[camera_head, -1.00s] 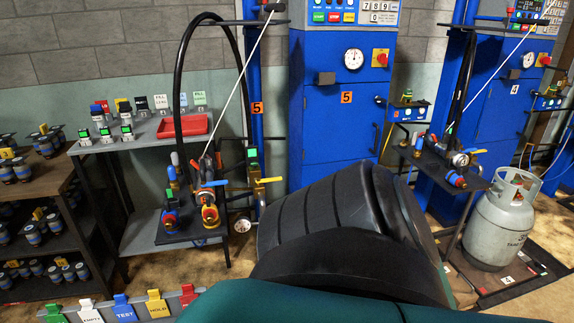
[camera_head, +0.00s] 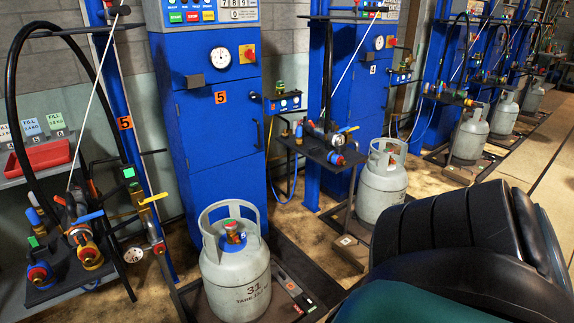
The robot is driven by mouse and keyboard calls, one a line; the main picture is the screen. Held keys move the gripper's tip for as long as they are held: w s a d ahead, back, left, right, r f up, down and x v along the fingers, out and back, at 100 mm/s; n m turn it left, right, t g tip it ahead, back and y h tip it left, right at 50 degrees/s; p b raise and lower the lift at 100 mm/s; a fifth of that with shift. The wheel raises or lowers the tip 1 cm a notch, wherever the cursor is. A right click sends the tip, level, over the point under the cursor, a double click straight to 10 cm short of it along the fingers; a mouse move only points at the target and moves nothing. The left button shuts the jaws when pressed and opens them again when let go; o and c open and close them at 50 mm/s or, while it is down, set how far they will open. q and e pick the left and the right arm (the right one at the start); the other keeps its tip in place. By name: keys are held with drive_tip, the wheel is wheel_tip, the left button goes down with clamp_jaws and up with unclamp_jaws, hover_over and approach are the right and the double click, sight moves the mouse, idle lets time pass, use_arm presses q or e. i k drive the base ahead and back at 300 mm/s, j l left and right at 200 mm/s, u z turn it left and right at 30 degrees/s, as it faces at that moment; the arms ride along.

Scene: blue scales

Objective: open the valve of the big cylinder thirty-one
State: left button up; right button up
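The big grey cylinder marked 31 (camera_head: 236,277) stands upright on a dark scale platform below the blue cabinet numbered 5. Its valve (camera_head: 234,235) sits inside the collar at the top, with a blue part and a reddish top; whether it is open or closed cannot be told. Neither of my grippers shows in the head view. A large black and teal part at the lower right hides the floor there.
A filling-head stand (camera_head: 75,240) with hoses is left of the cylinder. The blue cabinet (camera_head: 215,140) stands behind. Another grey cylinder (camera_head: 382,185) stands at the station to the right, with further stations beyond. Open floor (camera_head: 520,150) lies at the right.

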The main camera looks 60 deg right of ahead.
sight(230, 224)
drive_tip(key=z, duration=1.4)
drive_tip(key=i+l+z, duration=0.1)
drive_tip(key=i+l, duration=0.15)
drive_tip(key=i, duration=0.15)
drive_tip(key=i+l+z, duration=0.1)
drive_tip(key=i+l, duration=0.15)
drive_tip(key=i, duration=0.15)
drive_tip(key=i+l+z, duration=0.1)
drive_tip(key=i+l, duration=0.15)
drive_tip(key=i, duration=0.2)
drive_tip(key=i+l+z, duration=0.1)
drive_tip(key=i, duration=0.3)
